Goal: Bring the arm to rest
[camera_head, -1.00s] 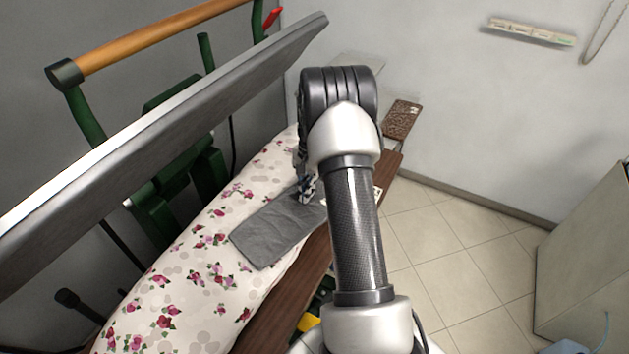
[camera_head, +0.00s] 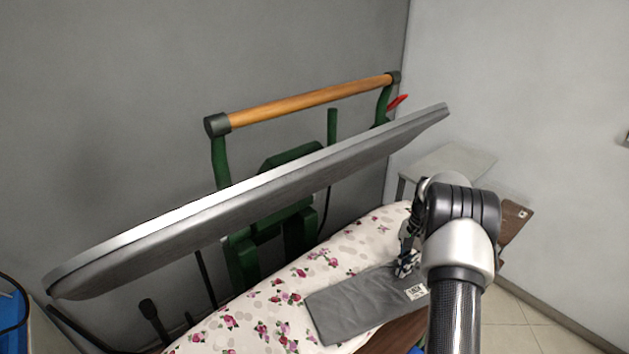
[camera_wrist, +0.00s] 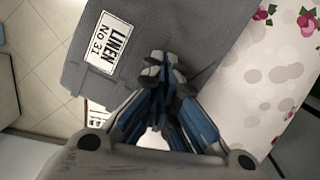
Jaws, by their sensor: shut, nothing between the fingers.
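My gripper (camera_wrist: 162,75) is shut with nothing between its fingers. In the head view my gripper (camera_head: 405,265) is partly hidden by my own wrist, above the right end of the grey cloth (camera_head: 350,302). I cannot tell whether the fingertips touch the cloth. The cloth lies flat on the flowered ironing pad (camera_head: 265,318).
The press's raised grey upper plate (camera_head: 250,205) slants above the pad, with a wooden handle bar (camera_head: 310,103) on green arms. A pale shelf (camera_head: 450,162) and a brown board (camera_head: 515,215) stand behind my wrist. Bare tiled floor (camera_head: 515,325) lies at the right.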

